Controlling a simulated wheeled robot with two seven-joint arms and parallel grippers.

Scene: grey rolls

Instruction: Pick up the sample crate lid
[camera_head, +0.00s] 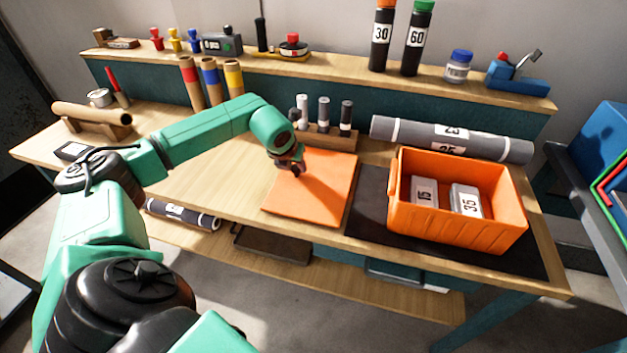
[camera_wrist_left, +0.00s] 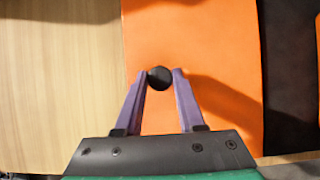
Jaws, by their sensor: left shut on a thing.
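The sample crate lid (camera_head: 325,192) is a flat orange panel lying on the wooden workbench, left of the orange crate. It also shows in the left wrist view (camera_wrist_left: 190,30), with a round black knob (camera_wrist_left: 159,78) on it. My left gripper (camera_head: 296,170) is over the lid, and in the left wrist view its two fingers (camera_wrist_left: 158,82) are closed on the knob from both sides. The orange crate (camera_head: 455,222) stands open on a dark mat (camera_head: 370,215) and holds white blocks labelled 15 and 35. My right gripper is not in view.
A grey labelled roll (camera_head: 490,146) lies behind the crate. A wooden holder (camera_head: 328,137) with several small dark cylinders stands just behind the lid. Upright cardboard tubes (camera_head: 211,82) stand further left. The bench left of the lid (camera_head: 215,175) is clear.

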